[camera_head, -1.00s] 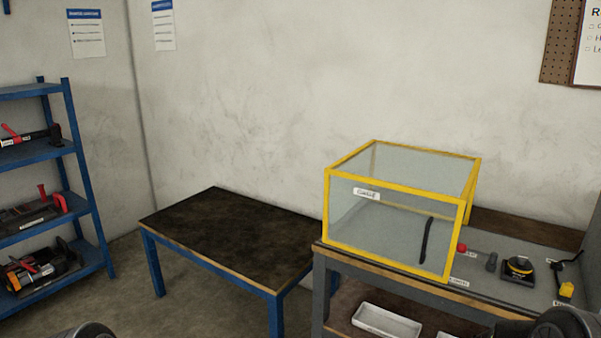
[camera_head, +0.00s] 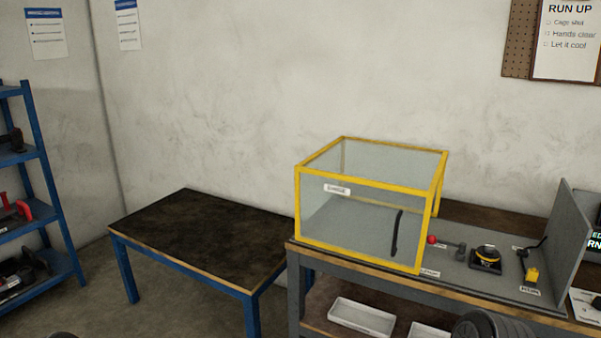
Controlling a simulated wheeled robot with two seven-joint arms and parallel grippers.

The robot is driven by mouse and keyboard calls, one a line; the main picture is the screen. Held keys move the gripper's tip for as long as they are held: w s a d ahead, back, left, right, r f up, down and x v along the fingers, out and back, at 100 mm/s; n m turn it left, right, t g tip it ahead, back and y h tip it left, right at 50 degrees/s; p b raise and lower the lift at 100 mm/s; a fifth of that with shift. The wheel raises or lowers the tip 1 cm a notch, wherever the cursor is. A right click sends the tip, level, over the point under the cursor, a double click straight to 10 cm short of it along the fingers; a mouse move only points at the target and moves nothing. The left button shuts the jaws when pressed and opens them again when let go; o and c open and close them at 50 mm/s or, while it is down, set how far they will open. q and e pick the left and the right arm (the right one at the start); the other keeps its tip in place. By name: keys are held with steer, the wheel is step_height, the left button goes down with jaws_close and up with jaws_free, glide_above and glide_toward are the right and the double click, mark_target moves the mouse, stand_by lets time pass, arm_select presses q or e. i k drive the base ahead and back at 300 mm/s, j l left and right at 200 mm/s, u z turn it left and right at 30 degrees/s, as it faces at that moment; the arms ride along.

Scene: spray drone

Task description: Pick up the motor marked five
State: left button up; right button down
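I cannot make out any motor marked five in the head view. A small black and yellow round device (camera_head: 487,257) sits on the grey board of the right-hand bench, but I cannot read a number on it. Neither of my grippers shows. Dark rounded parts at the bottom edge look like my own arm links, with no fingers visible.
A yellow-framed clear cage (camera_head: 350,215) stands on the bench (camera_head: 340,255), left of a red-knobbed lever (camera_head: 445,245). White trays (camera_head: 361,317) lie on its lower shelf. A dark-topped table (camera_head: 205,235) is bare. Blue shelving (camera_head: 42,175) holds tools at left.

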mark_target(482, 258)
steer(key=z, duration=1.3)
